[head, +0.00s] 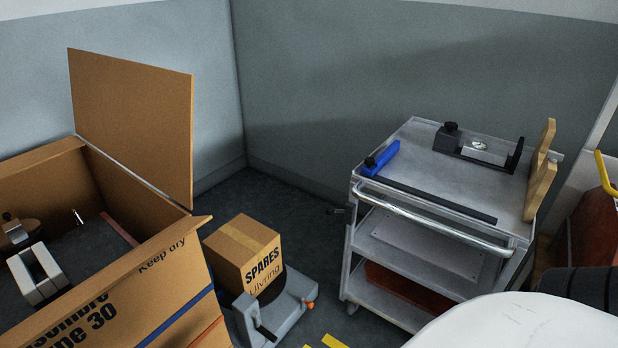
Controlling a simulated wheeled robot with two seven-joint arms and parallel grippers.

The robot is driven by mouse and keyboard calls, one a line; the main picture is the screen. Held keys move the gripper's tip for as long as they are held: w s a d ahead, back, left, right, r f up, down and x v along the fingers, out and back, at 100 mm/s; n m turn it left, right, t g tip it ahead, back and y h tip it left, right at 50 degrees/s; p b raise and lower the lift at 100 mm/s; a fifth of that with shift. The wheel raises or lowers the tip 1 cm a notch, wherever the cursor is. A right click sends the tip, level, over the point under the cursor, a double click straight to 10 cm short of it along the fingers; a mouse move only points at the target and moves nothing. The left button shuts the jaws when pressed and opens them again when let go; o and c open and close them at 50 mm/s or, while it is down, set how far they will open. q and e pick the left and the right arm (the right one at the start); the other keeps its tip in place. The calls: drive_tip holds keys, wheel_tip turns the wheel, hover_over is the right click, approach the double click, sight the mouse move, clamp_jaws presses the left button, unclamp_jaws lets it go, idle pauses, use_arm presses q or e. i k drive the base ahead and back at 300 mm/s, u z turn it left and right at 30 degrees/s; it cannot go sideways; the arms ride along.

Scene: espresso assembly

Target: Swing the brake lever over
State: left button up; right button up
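No part labelled as a brake lever shows. A low grey wheeled base (290,303) stands on the floor at lower centre, partly under a small cardboard box marked SPARES (243,253). A short black lever-like bar (262,328) sits at its front, and a small orange knob (310,305) is at its right edge. A metal trolley (430,160) stands to the right; a small dark part (336,211) sticks out at its left side, too small to identify. Neither of my grippers is in view.
A large open cardboard box (165,275) with a raised flap fills the left and holds grey and white parts (38,272). The trolley carries a blue part (380,158), a black bar and wooden pieces (541,172). A white rounded surface (530,325) fills the lower right.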

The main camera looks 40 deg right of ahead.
sight(330, 211)
drive_tip(key=z, duration=0.7)
drive_tip(key=i, duration=1)
drive_tip(key=z, duration=0.85)
